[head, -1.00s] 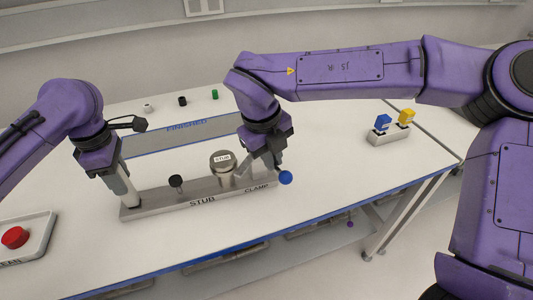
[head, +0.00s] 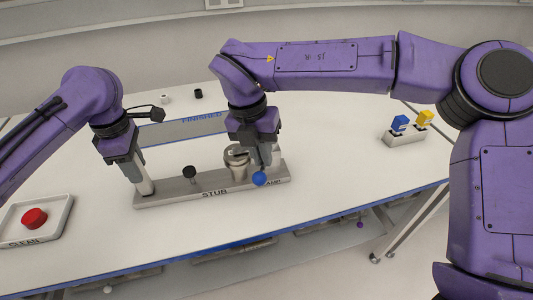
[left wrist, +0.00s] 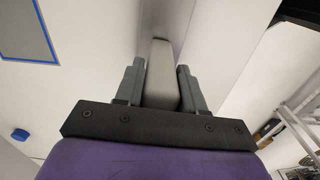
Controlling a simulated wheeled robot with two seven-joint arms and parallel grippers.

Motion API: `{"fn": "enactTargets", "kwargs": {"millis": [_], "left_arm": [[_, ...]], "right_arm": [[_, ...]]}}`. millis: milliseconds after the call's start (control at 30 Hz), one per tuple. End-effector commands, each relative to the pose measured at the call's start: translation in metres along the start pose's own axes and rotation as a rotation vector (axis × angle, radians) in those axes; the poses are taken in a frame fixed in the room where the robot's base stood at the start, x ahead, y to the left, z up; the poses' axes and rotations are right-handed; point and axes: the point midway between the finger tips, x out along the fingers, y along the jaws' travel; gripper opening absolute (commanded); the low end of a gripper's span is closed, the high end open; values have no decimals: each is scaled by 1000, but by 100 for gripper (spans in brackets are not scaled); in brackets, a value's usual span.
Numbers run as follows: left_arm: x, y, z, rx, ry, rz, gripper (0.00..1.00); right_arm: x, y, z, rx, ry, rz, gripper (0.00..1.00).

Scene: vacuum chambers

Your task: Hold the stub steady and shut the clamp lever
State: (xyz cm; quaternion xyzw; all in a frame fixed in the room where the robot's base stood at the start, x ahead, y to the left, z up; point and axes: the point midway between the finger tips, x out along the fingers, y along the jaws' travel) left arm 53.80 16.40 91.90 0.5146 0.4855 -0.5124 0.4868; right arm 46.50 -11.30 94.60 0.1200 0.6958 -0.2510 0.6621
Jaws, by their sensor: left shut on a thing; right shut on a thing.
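The long grey fixture (head: 165,198) lies on the white table, lettered STUB and, partly covered, CLAMP. A round metal stub (head: 237,156) stands upright on it, partly hidden by my right gripper. My left gripper (head: 138,177) is shut on a pale grey upright post (head: 146,187) at the fixture's left end. In the left wrist view this post (left wrist: 161,75) sits between both fingers. My right gripper (head: 264,160) is shut on the clamp lever, beside the stub on its right. The lever's blue ball end (head: 260,179) shows below the fingers; most of its arm is hidden.
A black knob (head: 189,172) stands on the fixture between post and stub. A tray with a red button (head: 34,218), lettered CLEAN, is at left. A FINISHED strip (head: 175,131) and small white and black pieces lie behind. A blue and yellow switch block (head: 404,138) is at right.

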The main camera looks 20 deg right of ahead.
Motion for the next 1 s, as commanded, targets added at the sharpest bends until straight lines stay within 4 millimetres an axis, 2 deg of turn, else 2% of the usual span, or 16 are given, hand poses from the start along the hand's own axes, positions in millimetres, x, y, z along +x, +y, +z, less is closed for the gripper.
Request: {"fn": "enactTargets", "kwargs": {"millis": [667,700,767,1000], "left_arm": [[2,-1,1,-1,-2,-5,0],[2,-1,1,-1,-2,-5,0],[2,-1,1,-1,-2,-5,0],[3,-1,1,0,-1,-5,0]], "right_arm": [[0,5,-1,57,16,0,0],[0,5,-1,57,16,0,17],[0,5,-1,57,15,0,37],[0,4,0,59,14,0,37]]}}
